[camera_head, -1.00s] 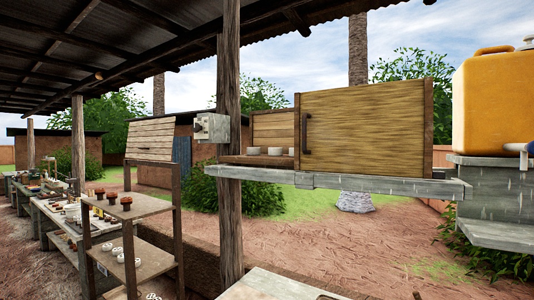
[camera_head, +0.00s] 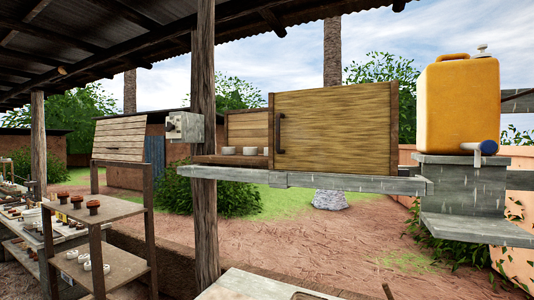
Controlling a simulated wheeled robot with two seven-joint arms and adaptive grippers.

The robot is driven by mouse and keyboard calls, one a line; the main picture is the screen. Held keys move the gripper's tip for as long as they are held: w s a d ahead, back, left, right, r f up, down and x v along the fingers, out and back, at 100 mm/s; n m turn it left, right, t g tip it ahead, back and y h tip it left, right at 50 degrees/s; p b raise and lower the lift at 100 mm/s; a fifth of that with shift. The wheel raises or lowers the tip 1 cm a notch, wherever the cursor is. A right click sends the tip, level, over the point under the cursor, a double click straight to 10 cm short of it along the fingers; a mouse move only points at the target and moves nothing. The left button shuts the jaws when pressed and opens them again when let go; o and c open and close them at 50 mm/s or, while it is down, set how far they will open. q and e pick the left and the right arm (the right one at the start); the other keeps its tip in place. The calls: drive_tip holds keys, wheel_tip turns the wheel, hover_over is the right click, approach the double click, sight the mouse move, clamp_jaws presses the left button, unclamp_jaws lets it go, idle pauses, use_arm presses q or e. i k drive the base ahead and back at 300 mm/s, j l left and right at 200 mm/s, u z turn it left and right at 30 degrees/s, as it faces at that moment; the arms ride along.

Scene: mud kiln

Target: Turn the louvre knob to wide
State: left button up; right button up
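A grey box (camera_head: 184,127) is fixed to the wooden post at the left of centre. A small dark knob (camera_head: 169,126) is on its left face; its setting is too small to read. A slatted wooden louvre panel (camera_head: 119,139) stands to the left of the box, above a shelf rack, and looks tilted. Neither of my grippers is in view.
A wooden post (camera_head: 204,225) rises beside the box. A grey shelf (camera_head: 340,184) carries a cabinet with a wooden sliding door (camera_head: 330,133) and small white cups (camera_head: 250,151). A yellow water container (camera_head: 458,104) stands at right. A shelf rack (camera_head: 100,214) holds pots at left.

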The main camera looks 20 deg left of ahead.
sight(168, 126)
drive_tip(key=u, duration=0.75)
drive_tip(key=i+j+z, duration=0.15)
drive_tip(key=j, duration=0.25)
drive_tip(key=j+z, duration=0.15)
drive_tip(key=j, duration=0.25)
drive_tip(key=i, duration=0.05)
